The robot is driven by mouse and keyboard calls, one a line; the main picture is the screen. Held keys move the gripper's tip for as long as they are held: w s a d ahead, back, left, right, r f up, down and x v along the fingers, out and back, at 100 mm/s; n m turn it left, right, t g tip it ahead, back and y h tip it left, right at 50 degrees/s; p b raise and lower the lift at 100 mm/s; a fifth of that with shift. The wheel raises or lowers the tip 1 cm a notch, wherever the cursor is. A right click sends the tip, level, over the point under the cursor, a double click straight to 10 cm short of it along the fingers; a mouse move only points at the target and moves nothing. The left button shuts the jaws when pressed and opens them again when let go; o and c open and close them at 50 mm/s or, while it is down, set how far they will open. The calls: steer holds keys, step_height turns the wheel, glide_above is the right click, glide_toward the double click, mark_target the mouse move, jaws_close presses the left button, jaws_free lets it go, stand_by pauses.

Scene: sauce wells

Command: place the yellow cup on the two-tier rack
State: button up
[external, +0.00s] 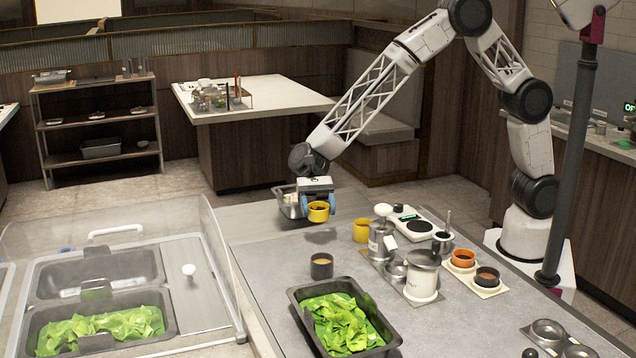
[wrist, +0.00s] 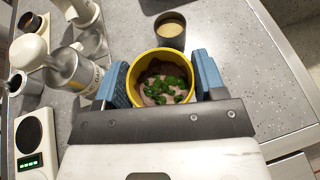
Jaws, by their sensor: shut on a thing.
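My gripper (external: 318,203) is shut on a yellow cup (external: 319,213) and holds it above the far end of the grey counter. In the wrist view, the blue fingers of my gripper (wrist: 163,82) press on both sides of the yellow cup (wrist: 135,68). The cup is upright, with brownish filling and chopped green bits inside. A second yellow cup (external: 361,232) stands on the counter, right of the held one. I cannot clearly identify a two-tier rack; a dark shelf unit with several levels (external: 100,118) stands far back left.
A dark cup of beige sauce (external: 321,266) stands nearer on the counter. A metal pan (external: 287,203) is behind my gripper. Pump dispenser (external: 381,240), scale (external: 417,228), lidded jar (external: 422,277) and orange cup (external: 463,258) crowd the right. A lettuce tray (external: 296,296) is in front.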

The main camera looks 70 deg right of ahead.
mark_target(336, 214)
steer(key=shift+w+d+m+t+y, duration=0.35)
steer(key=shift+d+m+t, duration=0.15)
steer(key=shift+d+t, duration=0.1)
steer(key=w+d+f+m+t+h, duration=0.1)
steer(key=w+d+f+m+t, duration=0.1)
steer(key=d+m+t, duration=0.5)
steer(key=w+d+f+m+t+h, duration=0.1)
steer(key=d+m+t, duration=0.6)
steer(key=d, duration=1.3)
step_height(336, 214, down, 3)
steer(key=shift+w+d+r+t, duration=0.15)
steer(key=shift+w+d+t, duration=0.15)
steer(key=shift+w+t, duration=0.55)
steer(key=shift+h, duration=0.25)
steer(key=shift+f, duration=2.95)
steer(key=shift+f, duration=2.05)
steer(key=shift+f, duration=0.15)
